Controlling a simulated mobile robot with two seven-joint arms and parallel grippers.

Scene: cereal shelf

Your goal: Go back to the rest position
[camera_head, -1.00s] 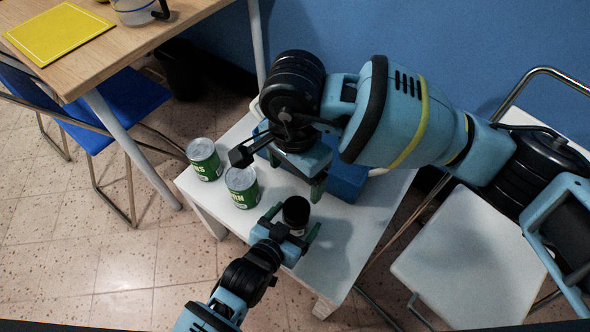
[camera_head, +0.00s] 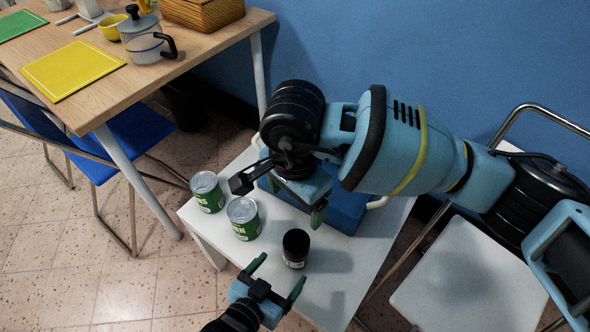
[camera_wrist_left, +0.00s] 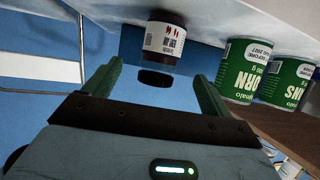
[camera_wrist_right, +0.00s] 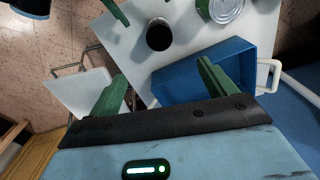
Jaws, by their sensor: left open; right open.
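My left gripper (camera_head: 278,274) is open and empty, just in front of a dark jar (camera_head: 295,248) standing on a small white table (camera_head: 325,285). In the left wrist view the jar (camera_wrist_left: 163,48) lies beyond the open green fingers (camera_wrist_left: 155,88), apart from them. My right gripper (camera_head: 279,198) is open above the table, over a blue bin (camera_head: 347,207) that it partly hides. In the right wrist view its fingers (camera_wrist_right: 158,88) hold nothing; the blue bin (camera_wrist_right: 178,83) lies below them.
Two green cans (camera_head: 207,191) (camera_head: 244,218) stand on the white table, left of the jar. A wooden table (camera_head: 110,92) with a yellow mat, pot and basket is at upper left. A blue chair (camera_head: 125,140) stands below it. A white chair seat (camera_head: 465,275) is at right.

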